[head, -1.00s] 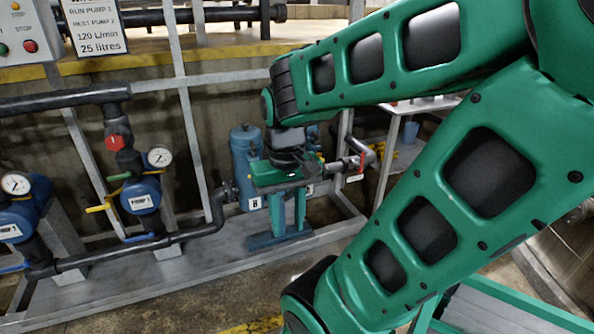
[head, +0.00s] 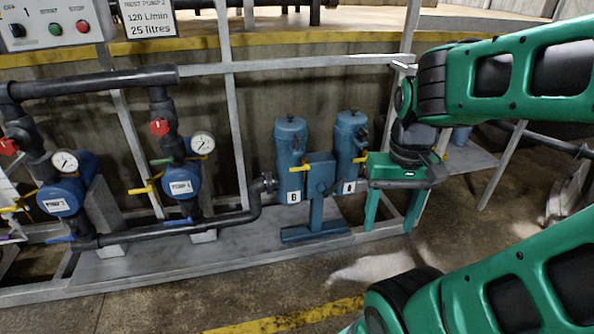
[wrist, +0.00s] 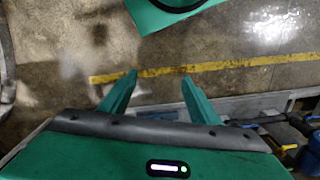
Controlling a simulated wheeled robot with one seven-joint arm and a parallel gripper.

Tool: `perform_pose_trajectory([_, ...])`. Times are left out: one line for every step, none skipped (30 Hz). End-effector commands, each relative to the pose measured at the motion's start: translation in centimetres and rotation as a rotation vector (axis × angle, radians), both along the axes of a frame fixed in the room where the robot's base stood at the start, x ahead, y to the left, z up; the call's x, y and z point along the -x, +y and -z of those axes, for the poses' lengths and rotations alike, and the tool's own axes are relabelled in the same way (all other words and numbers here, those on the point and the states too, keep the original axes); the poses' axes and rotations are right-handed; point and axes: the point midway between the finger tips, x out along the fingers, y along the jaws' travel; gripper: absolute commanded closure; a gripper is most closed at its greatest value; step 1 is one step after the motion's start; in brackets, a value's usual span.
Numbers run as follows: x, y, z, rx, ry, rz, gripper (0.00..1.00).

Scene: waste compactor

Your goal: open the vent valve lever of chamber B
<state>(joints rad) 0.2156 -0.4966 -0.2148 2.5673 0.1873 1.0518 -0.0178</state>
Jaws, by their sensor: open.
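Two blue upright chambers stand on the grey skid in the head view. The left chamber (head: 290,146) has a small white label that seems to read B; the right chamber (head: 350,145) has a label too small to read surely. A yellow lever (head: 304,167) shows between them by a blue box, and another yellow lever (head: 360,159) is at the right chamber. I cannot tell which is the vent lever. My gripper (head: 391,226) is open and empty, fingers down, just right of the right chamber. The wrist view shows its spread fingers (wrist: 159,77) over floor, no lever between them.
A grey upright post (head: 236,130) stands left of the chambers. Floor with a yellow line (head: 290,316) is clear in front of the skid.

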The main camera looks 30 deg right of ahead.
Motion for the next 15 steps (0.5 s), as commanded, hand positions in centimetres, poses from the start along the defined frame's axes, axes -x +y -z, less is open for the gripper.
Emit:
perform_pose_trajectory([-0.3,-0.3,-0.1,0.008,-0.015,0.001,0.31])
perform_pose_trajectory([-0.9,-0.5,0.0,0.015,-0.023,-0.002,0.23])
perform_pose_trajectory([-1.8,-1.8,0.2,0.027,-0.035,-0.005,0.14])
perform_pose_trajectory([-2.7,-2.4,0.4,0.038,-0.047,-0.009,0.11])
perform_pose_trajectory([-3.7,-2.9,0.7,0.050,-0.061,-0.014,0.11])
perform_pose_trajectory([-5.3,-3.4,1.1,0.068,-0.083,-0.024,0.11])
perform_pose_trajectory([-6.6,-3.9,1.3,0.084,-0.102,-0.033,0.11])
perform_pose_trajectory([-8.0,-4.4,1.6,0.100,-0.124,-0.041,0.11])
perform_pose_trajectory([-9.9,-5.1,2.1,0.121,-0.155,-0.053,0.11])
perform_pose_trajectory([-11.4,-5.5,2.5,0.137,-0.177,-0.062,0.11])
perform_pose_trajectory([-12.8,-6.0,2.8,0.153,-0.201,-0.070,0.11])
perform_pose_trajectory([-14.8,-6.6,3.3,0.173,-0.233,-0.082,0.11])
perform_pose_trajectory([-16.2,-7.0,3.7,0.188,-0.257,-0.090,0.11])
perform_pose_trajectory([-17.6,-7.4,4.1,0.202,-0.280,-0.098,0.11])
perform_pose_trajectory([-19.4,-7.9,4.6,0.220,-0.313,-0.110,0.11])
